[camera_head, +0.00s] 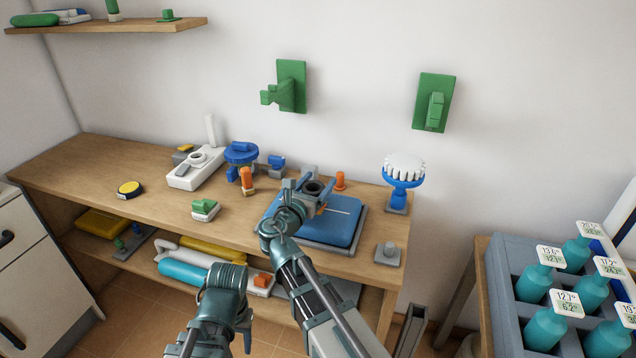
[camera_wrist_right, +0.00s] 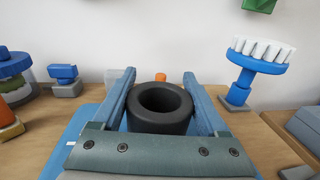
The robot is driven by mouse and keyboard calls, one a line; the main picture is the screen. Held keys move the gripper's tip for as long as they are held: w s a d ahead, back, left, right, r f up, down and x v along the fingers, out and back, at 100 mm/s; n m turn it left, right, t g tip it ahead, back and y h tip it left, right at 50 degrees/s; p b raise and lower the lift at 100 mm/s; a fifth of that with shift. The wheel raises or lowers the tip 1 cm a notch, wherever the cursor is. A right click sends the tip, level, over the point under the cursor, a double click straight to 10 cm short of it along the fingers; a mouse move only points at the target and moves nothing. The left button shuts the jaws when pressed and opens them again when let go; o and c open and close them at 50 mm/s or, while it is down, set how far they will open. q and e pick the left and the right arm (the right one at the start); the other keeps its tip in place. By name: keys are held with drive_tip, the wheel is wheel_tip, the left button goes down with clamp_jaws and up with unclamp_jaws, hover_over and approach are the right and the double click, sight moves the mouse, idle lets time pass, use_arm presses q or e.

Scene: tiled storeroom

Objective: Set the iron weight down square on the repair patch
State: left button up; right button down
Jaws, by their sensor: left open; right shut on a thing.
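The iron weight (camera_wrist_right: 160,108) is a dark, thick-walled ring with a round hole in its top. It also shows in the head view (camera_head: 313,187). My right gripper (camera_head: 311,186) is shut on it, one finger on each side, and it looks upright. The weight is over the far left part of a blue pad (camera_head: 338,226) with a white line, lying on a grey board. Its underside is hidden, so I cannot tell whether it touches the pad. I cannot make out the repair patch clearly; my right arm covers part of the pad. My left gripper (camera_head: 228,278) is low at the bench's front, empty.
An orange peg (camera_head: 340,180) stands behind the pad. A white-topped blue brush (camera_head: 403,170) stands to its right, and a grey block with a knob (camera_head: 387,253) is at the bench's right end. Blue and orange items crowd the left. A crate of bottles (camera_head: 505,305) stands right.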

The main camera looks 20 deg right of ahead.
use_arm(q)
drive_tip(key=shift+f+b, duration=0.45)
drive_tip(key=shift+f, duration=0.1)
use_arm(e)
drive_tip(key=shift+f, duration=0.5)
unclamp_jaws()
drive_tip(key=shift+s, duration=0.1)
